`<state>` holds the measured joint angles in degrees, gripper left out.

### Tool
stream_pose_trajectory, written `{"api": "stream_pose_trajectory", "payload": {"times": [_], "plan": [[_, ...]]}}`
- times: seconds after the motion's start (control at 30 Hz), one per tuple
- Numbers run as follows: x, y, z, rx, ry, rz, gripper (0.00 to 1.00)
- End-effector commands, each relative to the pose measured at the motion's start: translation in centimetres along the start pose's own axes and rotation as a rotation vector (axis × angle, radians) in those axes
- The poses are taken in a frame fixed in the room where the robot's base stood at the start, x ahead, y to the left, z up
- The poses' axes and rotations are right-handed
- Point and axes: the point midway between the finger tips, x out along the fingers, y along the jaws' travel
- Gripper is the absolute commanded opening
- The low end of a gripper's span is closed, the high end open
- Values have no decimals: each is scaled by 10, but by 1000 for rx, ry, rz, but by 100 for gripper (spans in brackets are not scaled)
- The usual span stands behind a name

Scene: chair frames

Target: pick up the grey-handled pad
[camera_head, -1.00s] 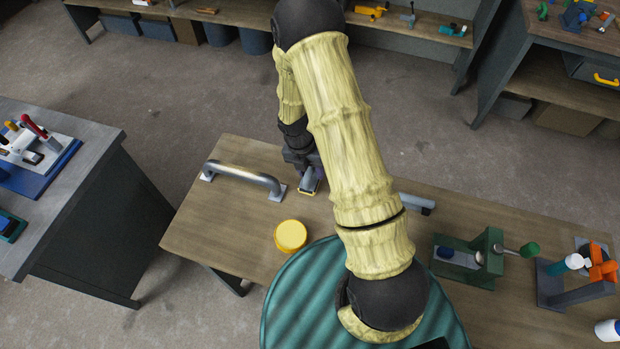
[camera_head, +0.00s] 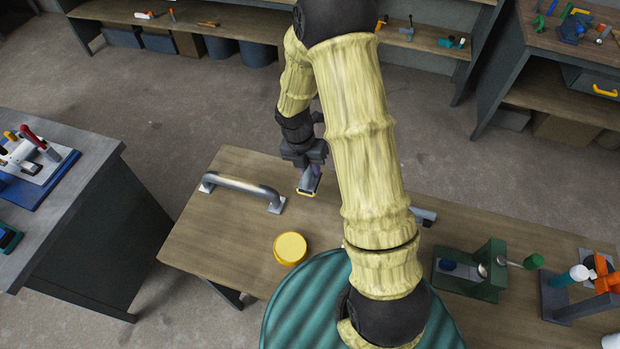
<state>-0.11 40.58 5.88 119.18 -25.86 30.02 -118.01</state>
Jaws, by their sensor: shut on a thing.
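The grey-handled pad (camera_head: 310,180), a small grey grip with a yellow edge at its lower end, hangs below my gripper (camera_head: 309,165) in the head view. My gripper is shut on the top of its handle, and the jaws hide that part. The pad appears slightly above the wooden bench (camera_head: 215,235), but the gap beneath it is hard to see. My arm comes down from the upper middle and covers part of the bench to the right.
A metal bar handle (camera_head: 243,190) lies left of the pad, and a round yellow tin (camera_head: 290,248) is in front. A green clamp device (camera_head: 482,270) and an orange-topped stand (camera_head: 585,285) stand at the right. The bench's left front is clear.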

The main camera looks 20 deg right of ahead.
Motion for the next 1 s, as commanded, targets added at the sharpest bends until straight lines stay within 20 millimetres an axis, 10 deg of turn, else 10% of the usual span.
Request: {"api": "stream_pose_trajectory", "payload": {"times": [0.3,0.8,0.83,1.0], "plan": [[-37,-8,0,0,-1,1,0],[-37,-8,0,0,0,0,0],[-37,-8,0,0,0,0,16],[-37,-8,0,0,0,0,2]]}}
